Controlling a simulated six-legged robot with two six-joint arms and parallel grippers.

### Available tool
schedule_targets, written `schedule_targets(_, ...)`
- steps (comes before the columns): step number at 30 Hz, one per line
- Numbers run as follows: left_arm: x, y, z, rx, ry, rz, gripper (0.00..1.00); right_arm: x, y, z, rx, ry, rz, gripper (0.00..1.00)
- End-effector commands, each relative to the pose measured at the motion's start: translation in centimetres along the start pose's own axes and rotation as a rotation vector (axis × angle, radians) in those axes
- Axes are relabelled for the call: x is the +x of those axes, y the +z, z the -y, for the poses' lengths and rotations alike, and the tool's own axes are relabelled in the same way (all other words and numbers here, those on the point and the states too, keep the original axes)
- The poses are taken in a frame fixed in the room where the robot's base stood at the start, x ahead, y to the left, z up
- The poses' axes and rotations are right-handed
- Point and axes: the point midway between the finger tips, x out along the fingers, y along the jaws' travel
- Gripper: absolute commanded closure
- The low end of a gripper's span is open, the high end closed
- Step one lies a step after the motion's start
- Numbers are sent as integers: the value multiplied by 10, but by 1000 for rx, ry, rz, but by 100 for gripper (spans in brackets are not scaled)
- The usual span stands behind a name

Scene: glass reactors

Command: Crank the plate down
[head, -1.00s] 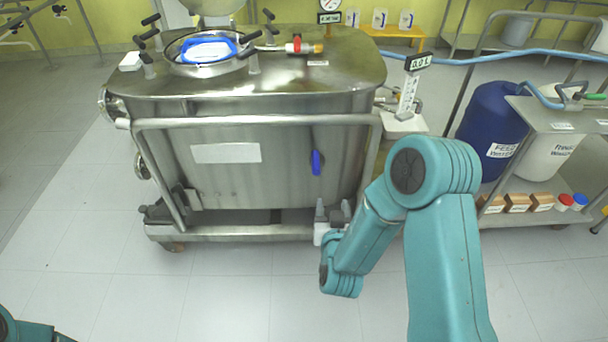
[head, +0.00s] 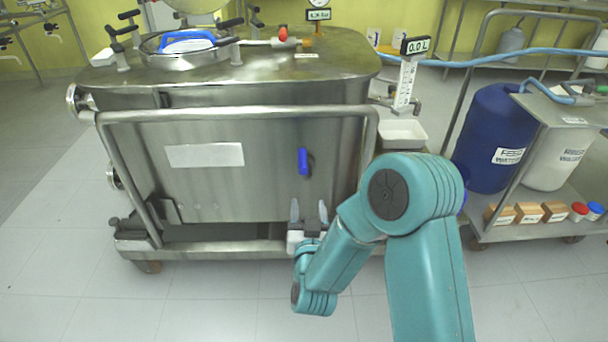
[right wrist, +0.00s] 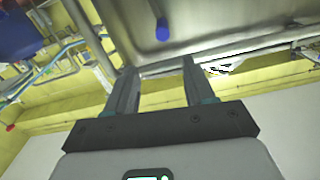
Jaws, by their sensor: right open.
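A large steel vessel (head: 250,135) on a wheeled frame fills the left and middle of the head view. A blue-handled lever (head: 303,161) hangs on its front; a blue handle also shows in the right wrist view (right wrist: 162,28). Round fittings, possibly wheels, sit on its left side, one high (head: 75,102) and one low (head: 113,178). I cannot pick out a plate or a crank with certainty. My right gripper (head: 309,211) is open and empty, fingers up, low before the vessel and below the blue lever. Its fingers also show in the right wrist view (right wrist: 158,68). My left gripper is out of view.
A steel rail (head: 235,113) runs across the vessel's front. At right stand a scale (head: 403,135) reading 0.0 L and a trolley (head: 530,225) with a blue drum (head: 490,135), a white drum and small boxes. Floor at front left is clear.

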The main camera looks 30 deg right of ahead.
Motion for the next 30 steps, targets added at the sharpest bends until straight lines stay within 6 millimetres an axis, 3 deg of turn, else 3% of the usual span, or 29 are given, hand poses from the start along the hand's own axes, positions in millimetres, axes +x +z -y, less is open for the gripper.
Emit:
schedule_targets(5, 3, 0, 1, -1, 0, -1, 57, 17, 2, -1, 1, 3, -3, 46)
schedule_targets(21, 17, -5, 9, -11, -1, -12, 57, 139, 3, -1, 0, -3, -2, 46)
schedule_targets(30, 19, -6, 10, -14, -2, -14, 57, 164, 2, 0, -1, -5, 1, 46)
